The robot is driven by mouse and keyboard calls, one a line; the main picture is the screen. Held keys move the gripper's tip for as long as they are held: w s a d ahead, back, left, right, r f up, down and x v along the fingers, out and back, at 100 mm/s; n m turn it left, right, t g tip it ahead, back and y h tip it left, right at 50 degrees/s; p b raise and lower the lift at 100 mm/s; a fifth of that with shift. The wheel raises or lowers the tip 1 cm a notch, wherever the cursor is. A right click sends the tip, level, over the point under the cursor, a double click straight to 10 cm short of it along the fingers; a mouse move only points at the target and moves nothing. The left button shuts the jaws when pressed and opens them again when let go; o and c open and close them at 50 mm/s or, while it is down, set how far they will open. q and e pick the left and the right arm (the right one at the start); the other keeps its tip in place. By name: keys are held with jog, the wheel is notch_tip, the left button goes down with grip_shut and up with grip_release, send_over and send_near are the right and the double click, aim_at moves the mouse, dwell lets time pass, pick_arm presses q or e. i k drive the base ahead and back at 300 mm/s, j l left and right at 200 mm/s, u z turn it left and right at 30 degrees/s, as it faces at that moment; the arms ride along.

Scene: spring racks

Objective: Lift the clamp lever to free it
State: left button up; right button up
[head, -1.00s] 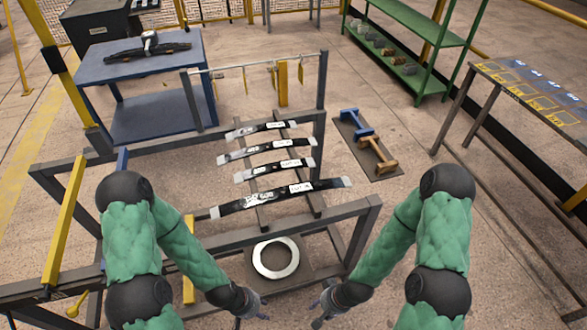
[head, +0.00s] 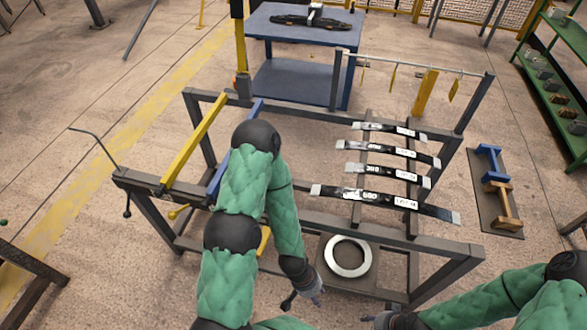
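A spring rack frame (head: 330,218) of dark steel stands before me. On its left end is a yellow bar (head: 196,138), with a blue bar (head: 232,150) beside it. A short yellow handle (head: 177,212) with a rounded end sits below the yellow bar, partly hidden by the frame. A dark knobbed handle (head: 127,206) hangs at the corner. I cannot tell for sure which is the clamp lever. My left gripper (head: 304,298) is open and empty, low in front of the rack and well right of these handles. My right gripper (head: 372,321) is at the bottom edge, its fingers barely visible.
Several dark leaf springs (head: 385,197) lie across the rack, with a pale ring (head: 347,257) on a plate below. A thin bent rod (head: 98,146) sticks up at the left corner. A blue table (head: 290,85) stands behind. Floor at left is mostly clear.

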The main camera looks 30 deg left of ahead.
aim_at(127, 215)
jog(key=u, duration=2.65)
